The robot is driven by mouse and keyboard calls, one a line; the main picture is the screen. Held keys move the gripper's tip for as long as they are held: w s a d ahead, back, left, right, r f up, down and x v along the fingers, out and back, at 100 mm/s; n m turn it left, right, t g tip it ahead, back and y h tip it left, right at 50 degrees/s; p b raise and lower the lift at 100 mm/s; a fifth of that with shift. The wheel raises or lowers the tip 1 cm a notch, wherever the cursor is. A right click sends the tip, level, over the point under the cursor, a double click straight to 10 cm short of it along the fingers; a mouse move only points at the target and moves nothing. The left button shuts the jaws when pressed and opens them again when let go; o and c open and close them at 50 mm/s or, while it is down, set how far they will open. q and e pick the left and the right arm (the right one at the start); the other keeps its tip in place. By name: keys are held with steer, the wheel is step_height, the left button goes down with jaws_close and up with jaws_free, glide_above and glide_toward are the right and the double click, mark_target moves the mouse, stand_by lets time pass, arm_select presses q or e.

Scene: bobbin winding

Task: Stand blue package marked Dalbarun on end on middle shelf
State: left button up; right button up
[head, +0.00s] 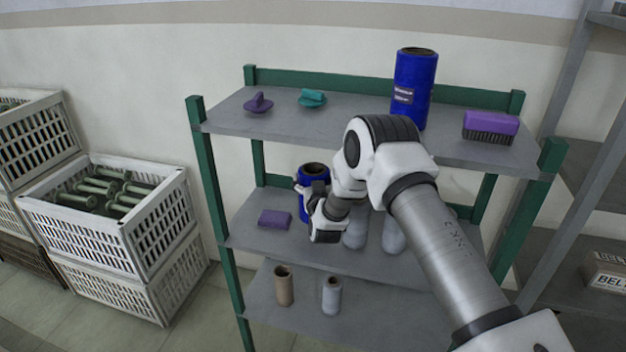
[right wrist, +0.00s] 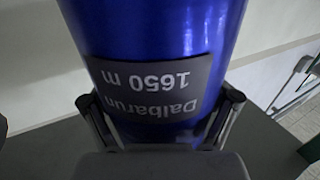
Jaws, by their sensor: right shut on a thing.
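The blue package marked Dalbarun (head: 306,204) is upright at the middle shelf (head: 262,240), its brown open end facing up. I cannot tell if its base touches the shelf. My right gripper (head: 319,200) is shut on it from the right front and hides part of it. In the right wrist view the blue package (right wrist: 160,35) fills the middle, with its grey label reading "Dalbarun 1650 m" upside down. The right gripper's fingers (right wrist: 161,108) lie on both sides of it. My left gripper is not in view.
A purple block (head: 274,218) lies left of the package; grey bobbins (head: 393,236) stand to its right, partly behind my arm. Another blue package (head: 414,85), two small handled tools and a purple brush (head: 490,124) are on the top shelf. Green posts (head: 206,170) edge the rack.

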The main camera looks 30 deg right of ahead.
step_height(320, 180, down, 6)
steer(key=b, duration=0.4)
steer(key=shift+r, duration=0.25)
stand_by(0.3)
steer(key=o, duration=1.2)
steer(key=shift+c, duration=0.2)
steer(key=shift+s, duration=0.1)
steer(key=v, duration=1.2)
steer(key=shift+r, duration=0.1)
